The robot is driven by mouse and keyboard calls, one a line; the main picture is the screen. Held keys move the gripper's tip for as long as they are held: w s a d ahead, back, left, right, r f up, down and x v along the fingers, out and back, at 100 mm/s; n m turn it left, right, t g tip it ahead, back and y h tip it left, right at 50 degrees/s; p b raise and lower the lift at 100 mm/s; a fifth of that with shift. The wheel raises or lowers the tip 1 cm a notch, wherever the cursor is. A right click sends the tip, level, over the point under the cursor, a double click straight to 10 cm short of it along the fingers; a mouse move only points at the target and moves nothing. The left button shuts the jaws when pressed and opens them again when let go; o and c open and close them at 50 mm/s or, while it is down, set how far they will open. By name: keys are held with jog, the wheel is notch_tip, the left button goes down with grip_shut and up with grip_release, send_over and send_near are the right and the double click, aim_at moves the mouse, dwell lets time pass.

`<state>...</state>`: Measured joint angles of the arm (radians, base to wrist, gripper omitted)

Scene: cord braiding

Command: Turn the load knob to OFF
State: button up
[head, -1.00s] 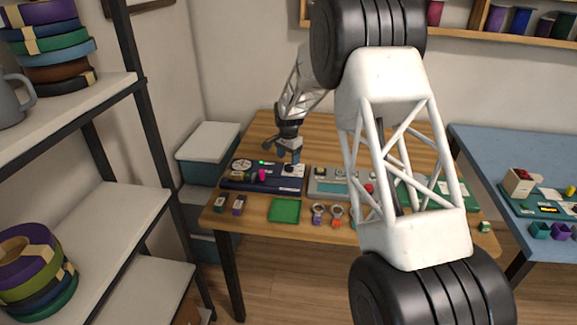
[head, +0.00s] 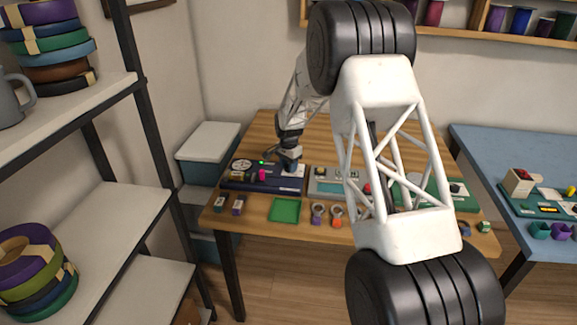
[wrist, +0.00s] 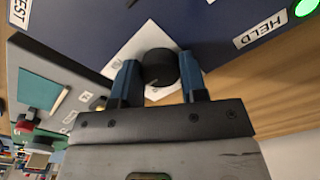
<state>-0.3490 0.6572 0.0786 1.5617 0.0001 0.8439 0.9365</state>
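The black round load knob (wrist: 161,68) sits on a white plate on the dark blue panel (head: 240,182), at the left of the wooden table. In the wrist view it lies between the two blue fingers of my gripper (wrist: 160,78), one on each side. The fingers are very close to the knob; I cannot tell if both press on it. In the head view my gripper (head: 290,165) is down at the panel's right part and hides the knob. The markings around the knob are too small to read.
The panel has a lit green lamp by a "HELD" label (wrist: 259,31) and a pink part (head: 262,175). A grey panel (head: 325,185) stands close on the right. A green tray (head: 285,211) and several small items lie along the front edge.

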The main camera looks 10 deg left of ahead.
jog(key=shift+c, duration=1)
jog(key=shift+n, duration=0.4)
jog(key=n, duration=0.8)
jog(key=shift+d+n, duration=0.1)
jog(key=shift+n, duration=0.2)
jog(key=n, duration=0.4)
jog(key=shift+n, duration=0.3)
jog(key=n, duration=0.4)
jog(key=o, duration=0.9)
